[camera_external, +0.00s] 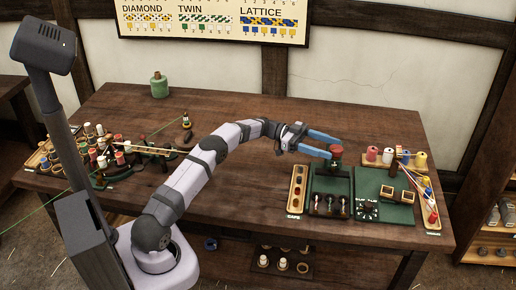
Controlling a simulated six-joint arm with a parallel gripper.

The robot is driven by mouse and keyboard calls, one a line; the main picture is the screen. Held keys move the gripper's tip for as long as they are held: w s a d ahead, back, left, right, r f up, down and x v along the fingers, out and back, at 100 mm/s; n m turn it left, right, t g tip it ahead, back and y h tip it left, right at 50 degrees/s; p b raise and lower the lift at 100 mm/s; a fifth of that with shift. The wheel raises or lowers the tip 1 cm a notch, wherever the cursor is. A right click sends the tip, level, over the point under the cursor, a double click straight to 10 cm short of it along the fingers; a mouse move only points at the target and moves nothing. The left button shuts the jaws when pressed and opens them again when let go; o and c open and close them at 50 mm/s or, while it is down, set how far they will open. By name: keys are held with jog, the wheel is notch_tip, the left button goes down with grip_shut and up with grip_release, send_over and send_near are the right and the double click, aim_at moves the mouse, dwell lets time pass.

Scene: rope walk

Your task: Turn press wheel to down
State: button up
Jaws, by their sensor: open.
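My gripper (334,147) is open, with its two blue fingers pointing right over the right half of the bench. A red-topped dark post (336,158) stands at the back of the left green panel, right at the fingertips. I cannot tell whether the fingers touch it or are around it. A dark round dial (369,211) with small pale marks sits at the front of the right green panel, apart from my gripper. No readable label shows which of these is the press wheel, and its setting is too small to tell.
Small levers (330,204) stand in front of the post. A wooden tray (297,192) lies to the left. More bobbins (103,160) fill the left end. The bench's front middle (240,205) is clear.

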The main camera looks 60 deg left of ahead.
jog(key=r, duration=0.4)
jog(key=d+r, duration=0.1)
jog(key=r, duration=0.1)
jog(key=shift+w+r, duration=0.15)
jog(key=w+d+r+n+t+y+p, duration=0.1)
jog(key=w+d+r+n+t, duration=0.2)
jog(key=r+t, duration=0.4)
jog(key=w+d+r+n+t+y, duration=0.1)
jog(key=w+d+r+n+t, duration=0.15)
jog(key=r+t, duration=0.45)
jog(key=n+g+y+p, duration=0.1)
jog(key=n+g+y, duration=0.1)
jog(key=n+y, duration=1.4)
send_over(339, 146)
jog(key=d, duration=0.2)
notch_tip(339, 146, down, 8)
jog(key=m+y, duration=0.4)
jog(key=s+f+g, duration=0.1)
jog(key=f, duration=0.3)
jog(key=s+f+g+y, duration=0.1)
jog(key=s+f, duration=0.1)
jog(key=f, duration=0.2)
jog(key=s+f+g+y, duration=0.1)
jog(key=f+g, duration=0.1)
jog(key=f, duration=0.2)
jog(key=shift+s+f+n, duration=0.2)
jog(key=shift+s+n, duration=0.15)
jog(key=shift+p+x, duration=1.1)
jog(key=shift+x, duration=2.6)
